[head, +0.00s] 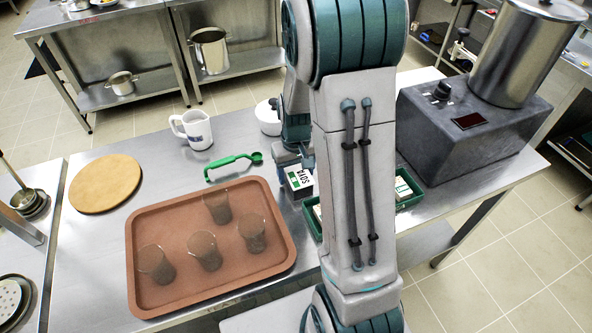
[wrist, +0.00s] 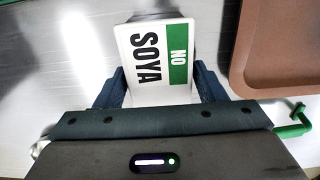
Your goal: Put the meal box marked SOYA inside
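The meal box marked SOYA (wrist: 150,55) is white with a green band reading NO. My gripper (wrist: 160,85) has a dark finger against each side of it in the wrist view and looks shut on it. In the head view the SOYA box (head: 299,178) shows below my gripper, label up, by the far left corner of a green crate (head: 411,200). How high it hangs is hard to tell. My arm hides the middle of the crate; pale boxes show at its two ends.
A brown tray (head: 150,222) with several glasses lies left of the crate. A green-handled tool (head: 230,166), a white mug (head: 194,130), a white bowl (head: 268,118) and a round board (head: 105,184) lie behind and left. A grey appliance (head: 470,130) with a steel pot (head: 522,55) stands right.

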